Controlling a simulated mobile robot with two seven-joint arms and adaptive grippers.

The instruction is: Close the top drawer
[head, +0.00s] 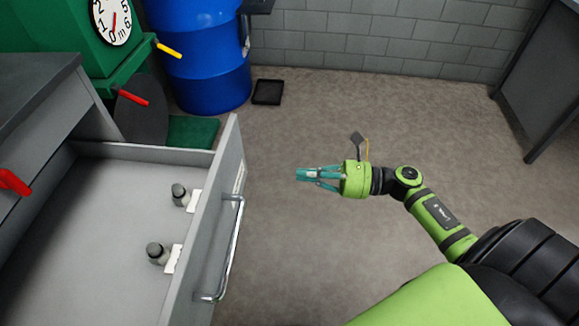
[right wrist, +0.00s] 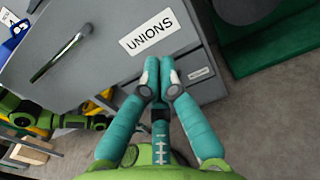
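The top drawer (head: 232,160) is pulled out at the left of the head view, with a silver bar handle (head: 231,250) on its grey front. In the right wrist view its front carries a label reading UNIONS (right wrist: 150,32), and the handle (right wrist: 62,58) shows left of it. My right gripper (head: 305,174) is in front of the drawer, to the right of the handle and apart from it in the head view. Its teal fingers (right wrist: 160,78) are together with nothing between them. My left gripper is not seen in the head view.
Two small grey fittings (head: 180,195) (head: 158,253) with white cards are in the drawer. A lower drawer front has a small label (right wrist: 201,74). A blue barrel (head: 205,60), a green machine (head: 75,30) and a black tray (head: 268,92) stand behind. Open floor lies right of the drawer.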

